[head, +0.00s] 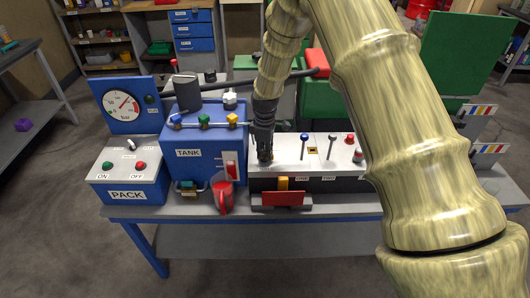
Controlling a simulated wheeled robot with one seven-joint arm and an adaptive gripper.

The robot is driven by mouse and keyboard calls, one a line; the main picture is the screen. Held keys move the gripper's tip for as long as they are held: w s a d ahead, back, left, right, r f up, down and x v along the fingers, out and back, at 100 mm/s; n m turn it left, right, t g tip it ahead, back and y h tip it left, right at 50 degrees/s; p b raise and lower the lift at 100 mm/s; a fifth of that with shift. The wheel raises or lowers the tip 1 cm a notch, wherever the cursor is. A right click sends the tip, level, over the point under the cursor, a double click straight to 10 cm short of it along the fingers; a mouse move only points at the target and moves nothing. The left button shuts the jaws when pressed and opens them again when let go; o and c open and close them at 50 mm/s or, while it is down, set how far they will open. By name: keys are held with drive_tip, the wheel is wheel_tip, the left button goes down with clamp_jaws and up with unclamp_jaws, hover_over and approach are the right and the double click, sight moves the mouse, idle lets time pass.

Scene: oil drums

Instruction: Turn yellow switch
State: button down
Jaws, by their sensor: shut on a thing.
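My gripper (264,154) points down at the left end of a white switch panel (287,166) on the bench.
The blue tank box (188,154), with blue, green and yellow valve knobs, stands just left of my gripper. The PACK box (127,183) stands further left. My arm covers the bench's right side.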

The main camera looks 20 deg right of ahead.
drive_tip(key=m, duration=0.7)
drive_tip(key=shift+r, duration=0.1)
drive_tip(key=m, duration=0.4)
drive_tip(key=shift+a+m+b, duration=0.1)
drive_tip(key=shift+m+b, duration=0.2)
drive_tip(key=shift+m, duration=0.1)
drive_tip(key=shift+w+m, duration=0.1)
drive_tip(key=shift+m, duration=1.6)
drive_tip(key=c, duration=1.5)
unclamp_jaws()
wheel_tip(320, 180, up, 12)
drive_tip(key=shift+f, duration=0.1)
